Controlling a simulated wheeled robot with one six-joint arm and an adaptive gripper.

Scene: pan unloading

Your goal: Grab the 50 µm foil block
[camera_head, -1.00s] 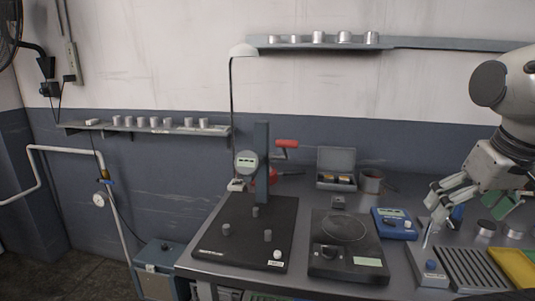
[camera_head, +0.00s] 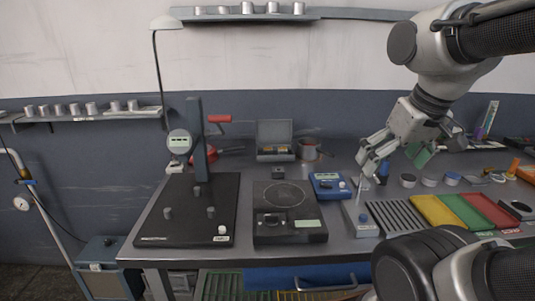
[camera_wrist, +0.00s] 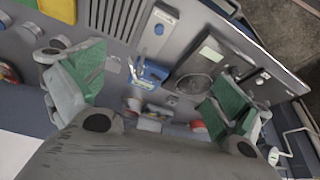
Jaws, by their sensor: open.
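No block that I can read as the 50 µm foil block is clear; labels are too small to tell. An open grey case (camera_head: 277,156) at the back of the bench holds small yellowish and dark pieces; it also shows in the wrist view (camera_wrist: 150,125), partly hidden by my gripper's body. A blue gauge (camera_head: 328,185) lies in front and to the right of the case, and in the wrist view (camera_wrist: 150,73) it shows between my fingers. My gripper (camera_head: 392,164) is open and empty, above the bench right of the gauge. Its green-padded fingers are wide apart in the wrist view (camera_wrist: 152,92).
A black stand with a dial gauge (camera_head: 180,143) and a dark scale-like unit (camera_head: 289,228) stand at left and middle. A slotted rack (camera_head: 396,217) and yellow (camera_head: 437,210), green and red trays lie right. A metal cup (camera_head: 309,150) stands beside the case.

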